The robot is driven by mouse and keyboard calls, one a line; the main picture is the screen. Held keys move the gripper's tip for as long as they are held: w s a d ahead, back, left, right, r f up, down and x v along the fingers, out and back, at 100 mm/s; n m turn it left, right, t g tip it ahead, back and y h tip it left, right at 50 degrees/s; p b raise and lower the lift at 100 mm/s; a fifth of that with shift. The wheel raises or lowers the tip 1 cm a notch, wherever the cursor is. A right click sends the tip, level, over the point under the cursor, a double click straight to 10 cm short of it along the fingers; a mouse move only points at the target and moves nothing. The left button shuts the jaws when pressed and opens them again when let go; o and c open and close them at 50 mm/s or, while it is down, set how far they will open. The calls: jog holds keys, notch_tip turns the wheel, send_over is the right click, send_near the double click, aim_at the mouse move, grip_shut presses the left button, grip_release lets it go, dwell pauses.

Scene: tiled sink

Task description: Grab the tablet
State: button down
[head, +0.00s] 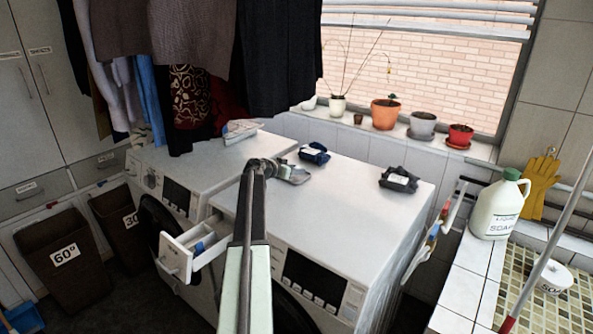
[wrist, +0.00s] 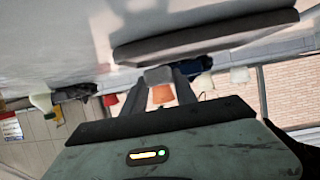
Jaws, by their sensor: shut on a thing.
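The tablet (wrist: 205,38) is a flat grey slab with a dark edge. It spans the upper middle of the wrist view, at the end of my gripper (wrist: 158,78). In the head view my gripper (head: 275,167) is over the white top of the right-hand washing machine. There the tablet (head: 297,175) shows as a small grey flat piece at the tip. I cannot tell whether it touches the machine.
A dark blue labelled bundle (head: 314,153) lies just behind my gripper and a dark one (head: 399,179) to the right. A detergent drawer (head: 192,250) stands open at the front. Potted plants (head: 385,113) line the sill. The machine top (head: 345,205) has clear room.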

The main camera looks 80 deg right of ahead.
notch_tip(320, 180, up, 2)
jog(key=shift+r+p, duration=0.1)
jog(key=shift+p, duration=0.5)
jog(key=w+a, duration=0.2)
jog(key=a, duration=0.2)
jog(key=w+a, duration=0.3)
jog(key=a, duration=0.2)
jog(key=w+a, duration=0.2)
jog(key=a, duration=0.3)
jog(key=shift+w+r+p, duration=0.3)
jog(key=shift+w+p, duration=0.05)
